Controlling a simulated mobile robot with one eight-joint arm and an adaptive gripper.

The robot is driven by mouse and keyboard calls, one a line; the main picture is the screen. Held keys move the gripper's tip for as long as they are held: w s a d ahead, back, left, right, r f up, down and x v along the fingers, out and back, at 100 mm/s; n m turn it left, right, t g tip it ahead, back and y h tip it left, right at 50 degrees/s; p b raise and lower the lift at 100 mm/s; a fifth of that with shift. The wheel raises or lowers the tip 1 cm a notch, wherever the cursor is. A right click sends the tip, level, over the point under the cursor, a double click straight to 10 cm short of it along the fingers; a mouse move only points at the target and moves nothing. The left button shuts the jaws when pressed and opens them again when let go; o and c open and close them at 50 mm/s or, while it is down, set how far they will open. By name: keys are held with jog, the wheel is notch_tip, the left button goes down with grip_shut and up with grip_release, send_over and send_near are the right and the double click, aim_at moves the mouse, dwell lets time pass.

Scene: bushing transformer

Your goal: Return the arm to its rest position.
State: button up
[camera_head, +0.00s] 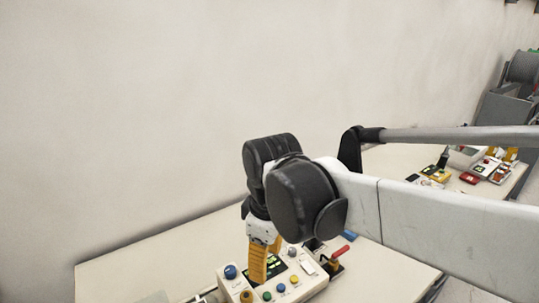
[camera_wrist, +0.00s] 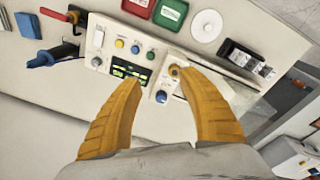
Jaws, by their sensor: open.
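My gripper (camera_head: 258,278) hangs downward over the table in the head view, with its yellow fingers in front of a white control box (camera_head: 310,283). In the wrist view my gripper (camera_wrist: 154,76) is open, its two yellow fingers spread apart with nothing held between them. The control box also shows there (camera_wrist: 113,42), with a dark screen and several coloured knobs. The fingertips overlap the box in that view; I cannot tell whether they touch it. My arm reaches in from the right and hides part of the table.
The light table (camera_head: 150,262) is clear at its left. In the wrist view, a blue-handled tool (camera_wrist: 52,54), a red tray (camera_wrist: 138,6), a green tray (camera_wrist: 170,13), a white disc (camera_wrist: 206,25) and a black block (camera_wrist: 240,56) lie around the box. Another table with small items stands at right.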

jog(key=s+d+f+m+t+b, duration=0.2)
jog(key=s+d+m+t, duration=0.1)
jog(key=d+m, duration=0.4)
jog(key=s+d+f+m+t+b, duration=0.2)
jog(key=d+m, duration=0.4)
jog(key=d, duration=0.8)
jog(key=shift+s+d+f+m+t+h, duration=0.35)
jog(key=shift+s+f+t, duration=0.2)
jog(key=shift+f, duration=0.25)
jog(key=shift+a, duration=0.2)
